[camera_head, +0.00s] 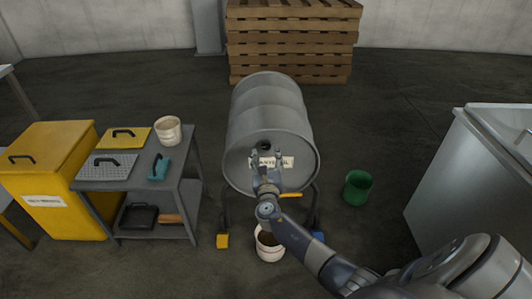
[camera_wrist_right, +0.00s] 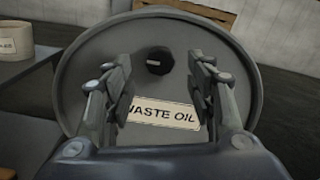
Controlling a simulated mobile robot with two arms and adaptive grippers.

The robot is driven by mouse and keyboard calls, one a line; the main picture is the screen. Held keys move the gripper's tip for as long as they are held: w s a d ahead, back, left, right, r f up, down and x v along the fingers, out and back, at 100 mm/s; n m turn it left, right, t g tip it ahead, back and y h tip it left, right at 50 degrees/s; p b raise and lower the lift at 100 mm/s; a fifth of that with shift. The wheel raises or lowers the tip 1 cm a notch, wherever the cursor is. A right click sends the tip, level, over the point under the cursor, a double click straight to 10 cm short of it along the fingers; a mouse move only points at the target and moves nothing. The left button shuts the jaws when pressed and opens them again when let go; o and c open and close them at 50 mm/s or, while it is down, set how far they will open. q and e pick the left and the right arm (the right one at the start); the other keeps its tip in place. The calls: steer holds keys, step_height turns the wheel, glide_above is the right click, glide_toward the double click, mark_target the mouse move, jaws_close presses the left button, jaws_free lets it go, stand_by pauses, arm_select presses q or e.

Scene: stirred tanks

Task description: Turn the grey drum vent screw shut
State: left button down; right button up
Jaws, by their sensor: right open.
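The grey drum (camera_head: 270,100) lies on its side in a stand, its round end towards me. It bears a white label reading "WASTE OIL" (camera_wrist_right: 162,112). A small dark round vent screw (camera_wrist_right: 159,60) sits on the drum end above the label; it also shows in the head view (camera_head: 266,146). My right gripper (camera_head: 266,155) is in front of the drum end. In the right wrist view its fingers (camera_wrist_right: 159,75) are spread to either side of the screw, with a gap on both sides. I cannot tell how far the screw is turned. My left gripper is not in view.
A white bucket (camera_head: 269,250) stands on the floor under the drum's front. A green bucket (camera_head: 357,188) stands to the right. A grey cart (camera_head: 188,150) with a beige pot (camera_head: 168,130) is at the left. Stacked pallets (camera_head: 290,40) stand behind the drum.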

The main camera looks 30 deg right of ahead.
mark_target(266, 147)
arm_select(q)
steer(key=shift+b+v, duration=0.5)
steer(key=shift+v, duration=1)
arm_select(e)
steer(key=shift+x, duration=1.85)
steer(key=shift+c, duration=0.3)
steer(key=c, duration=1)
